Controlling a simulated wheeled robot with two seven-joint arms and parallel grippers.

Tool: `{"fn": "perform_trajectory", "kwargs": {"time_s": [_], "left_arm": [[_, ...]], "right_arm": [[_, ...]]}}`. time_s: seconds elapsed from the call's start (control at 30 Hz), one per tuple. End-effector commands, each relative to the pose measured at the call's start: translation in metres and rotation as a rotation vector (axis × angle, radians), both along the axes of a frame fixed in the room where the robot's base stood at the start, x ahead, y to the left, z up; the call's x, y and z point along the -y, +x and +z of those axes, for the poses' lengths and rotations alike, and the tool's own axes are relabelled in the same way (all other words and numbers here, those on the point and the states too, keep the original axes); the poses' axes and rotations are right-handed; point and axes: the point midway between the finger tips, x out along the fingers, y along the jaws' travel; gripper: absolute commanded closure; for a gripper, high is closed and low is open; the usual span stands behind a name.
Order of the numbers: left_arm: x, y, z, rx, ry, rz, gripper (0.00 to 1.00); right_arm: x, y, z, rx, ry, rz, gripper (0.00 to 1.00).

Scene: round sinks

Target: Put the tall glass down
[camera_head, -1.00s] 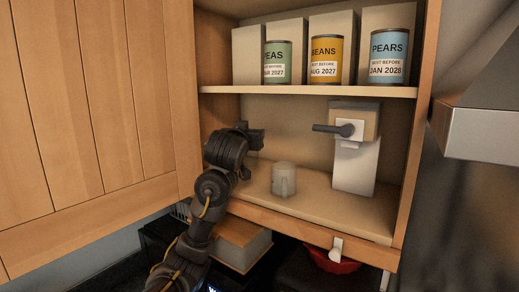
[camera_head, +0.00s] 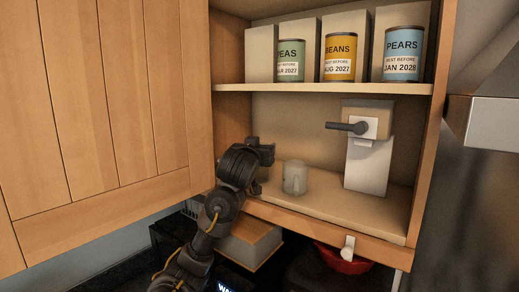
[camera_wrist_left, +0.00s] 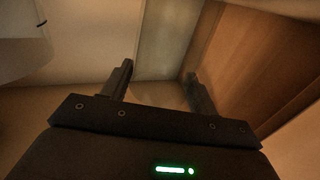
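My left gripper (camera_head: 261,150) is inside the cupboard, just above the lower shelf and left of a short glass mug (camera_head: 295,178). In the left wrist view, its two fingers (camera_wrist_left: 160,80) stand apart. A pale, see-through upright shape (camera_wrist_left: 168,45), which looks like the tall glass, shows between and beyond the fingertips. I cannot tell if a finger touches it. In the head view the gripper hides most of that spot. My right gripper is not in view.
The lower shelf (camera_head: 335,205) has free room between the mug and a white box-shaped dispenser (camera_head: 368,165) with a dark lever. Cans of peas, beans and pears stand on the upper shelf (camera_head: 320,88). An open wooden door (camera_head: 100,110) is at the left.

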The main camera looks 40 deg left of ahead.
Motion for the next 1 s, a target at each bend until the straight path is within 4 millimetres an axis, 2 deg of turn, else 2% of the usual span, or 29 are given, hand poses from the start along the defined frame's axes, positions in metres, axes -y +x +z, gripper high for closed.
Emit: {"fn": "perform_trajectory", "kwargs": {"time_s": [0.03,0.17,0.5,0.67,1.0], "left_arm": [[0.000,0.000,0.000,-0.001,0.000,0.000,0.34],[0.000,0.000,0.000,-0.001,0.000,0.000,0.19],[0.000,0.000,0.005,-0.001,0.000,0.000,0.19],[0.011,-0.021,0.002,0.002,0.002,0.000,0.19],[0.045,-0.082,0.003,0.001,0.002,0.000,0.19]], "right_arm": [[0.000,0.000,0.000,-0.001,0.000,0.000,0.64],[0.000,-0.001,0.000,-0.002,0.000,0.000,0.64],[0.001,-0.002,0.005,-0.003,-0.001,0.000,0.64],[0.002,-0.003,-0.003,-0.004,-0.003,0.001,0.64],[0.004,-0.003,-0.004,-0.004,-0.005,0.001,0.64]]}}
